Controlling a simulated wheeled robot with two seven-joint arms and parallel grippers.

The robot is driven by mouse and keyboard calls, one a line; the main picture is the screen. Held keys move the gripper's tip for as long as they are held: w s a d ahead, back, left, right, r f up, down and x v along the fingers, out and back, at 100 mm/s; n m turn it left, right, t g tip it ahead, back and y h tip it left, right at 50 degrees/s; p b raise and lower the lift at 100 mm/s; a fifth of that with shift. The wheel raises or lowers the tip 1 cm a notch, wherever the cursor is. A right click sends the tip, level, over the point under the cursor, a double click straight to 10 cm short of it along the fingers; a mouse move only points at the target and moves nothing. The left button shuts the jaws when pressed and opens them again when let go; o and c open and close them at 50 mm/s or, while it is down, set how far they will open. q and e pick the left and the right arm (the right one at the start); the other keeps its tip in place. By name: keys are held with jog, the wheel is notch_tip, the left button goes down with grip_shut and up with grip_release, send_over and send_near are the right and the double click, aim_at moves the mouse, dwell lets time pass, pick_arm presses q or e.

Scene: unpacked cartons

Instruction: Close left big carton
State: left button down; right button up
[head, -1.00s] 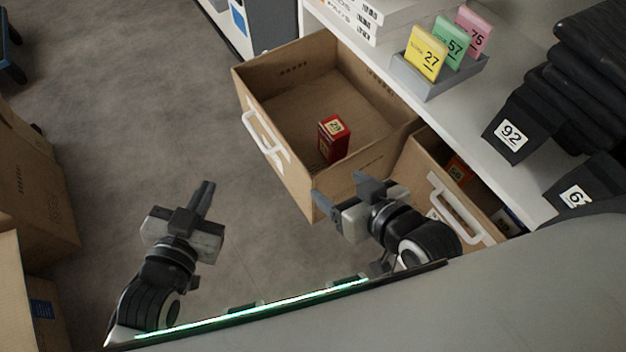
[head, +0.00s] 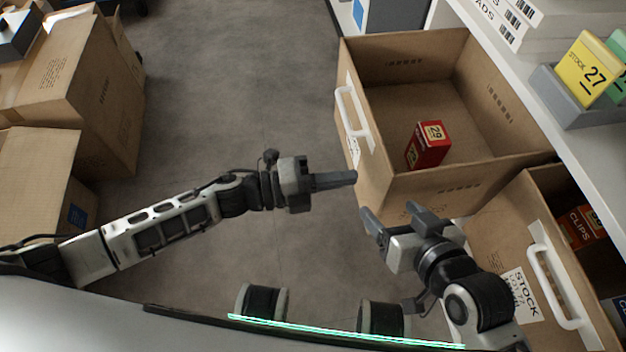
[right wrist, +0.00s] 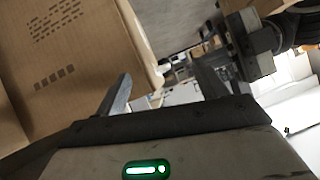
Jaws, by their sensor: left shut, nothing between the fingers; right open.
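The left big carton (head: 480,186) is an open brown box pulled out from under the white shelf, with a white handle (head: 354,118) on its front. A red box numbered 29 (head: 429,146) lies inside it. My left gripper (head: 352,179) is shut and empty, its fingers pointing right at the carton's front below the handle; whether they touch cannot be told. My right gripper (head: 388,214) is open and empty near the carton's near corner. In the right wrist view its fingers (right wrist: 160,90) are apart, with a brown carton side at the left.
A second carton (head: 490,240) with a white handle and stock label stands at the right, partly under the shelf (head: 535,75). Brown cartons (head: 105,95) stand at the left. The grey floor (head: 240,85) between is clear.

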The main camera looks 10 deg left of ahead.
aim_at(388, 172)
pick_arm(q)
jog(key=shift+b+x, duration=0.3)
jog(key=shift+x, duration=2.5)
